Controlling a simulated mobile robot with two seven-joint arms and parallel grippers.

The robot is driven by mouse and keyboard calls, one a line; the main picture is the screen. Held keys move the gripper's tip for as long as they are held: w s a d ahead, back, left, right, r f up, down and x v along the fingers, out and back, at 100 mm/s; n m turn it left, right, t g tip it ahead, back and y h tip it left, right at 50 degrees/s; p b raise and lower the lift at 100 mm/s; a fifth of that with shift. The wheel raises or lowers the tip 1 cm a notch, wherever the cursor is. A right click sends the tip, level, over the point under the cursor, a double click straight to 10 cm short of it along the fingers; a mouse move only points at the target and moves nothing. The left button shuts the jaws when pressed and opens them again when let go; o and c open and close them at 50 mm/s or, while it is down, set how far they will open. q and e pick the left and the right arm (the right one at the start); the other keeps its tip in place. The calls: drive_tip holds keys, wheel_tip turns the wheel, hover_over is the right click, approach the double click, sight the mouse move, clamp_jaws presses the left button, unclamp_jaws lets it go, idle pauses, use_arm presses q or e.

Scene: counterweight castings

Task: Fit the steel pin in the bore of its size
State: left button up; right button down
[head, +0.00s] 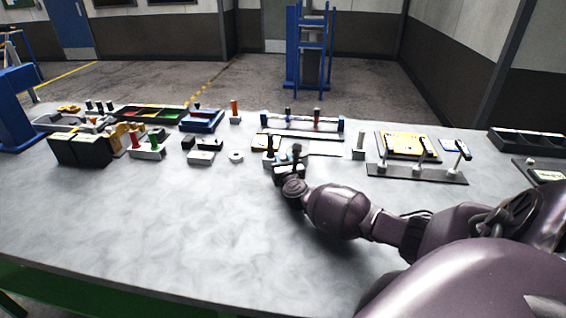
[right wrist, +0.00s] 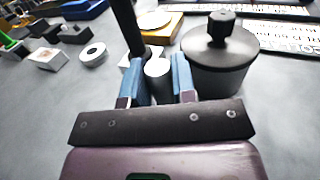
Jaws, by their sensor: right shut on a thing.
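My right gripper (head: 289,176) is low over the grey table, near its middle. In the right wrist view its two blue fingertips (right wrist: 157,80) are shut on a pale grey round steel pin (right wrist: 158,69), whose top end shows between them. The lower part of the pin is hidden, so I cannot tell whether it touches anything below. A dark upright post (right wrist: 128,25) stands just left of the pin. A dark round lidded piece with a knob (right wrist: 220,55) is close to the right finger. I cannot make out a bore of the pin's size. My left gripper is not in view.
A white ring (head: 236,157) lies left of the gripper. Blocks with green and red pegs (head: 147,150) and black boxes (head: 82,150) stand further left. A rack with upright posts (head: 415,173) is at the right. The table's front left is clear.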

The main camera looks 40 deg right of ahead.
drive_tip(key=shift+f, duration=0.1)
drive_tip(key=c, duration=1.2)
unclamp_jaws()
